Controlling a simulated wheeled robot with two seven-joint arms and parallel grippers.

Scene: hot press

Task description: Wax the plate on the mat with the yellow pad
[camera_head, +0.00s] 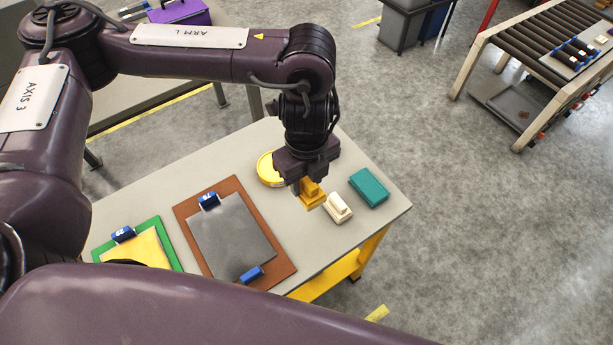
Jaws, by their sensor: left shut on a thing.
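My left gripper (309,180) points down over the right half of the table and is shut on the yellow pad (312,199). I cannot tell whether the pad touches the table. A grey plate (230,238) lies on the brown mat (284,268), left of my gripper. The plate has a blue clip-like piece (209,200) at its upper left and another (251,274) at its lower right. A round yellow tin (268,169) stands just behind and left of my gripper, partly hidden by it. My right gripper does not show.
A cream pad (338,208) and a teal block (369,188) lie right of the yellow pad. A green mat (174,256) with a yellow plate (145,250) lies at the left. A roller conveyor (540,45) stands far right. The floor right of the table is clear.

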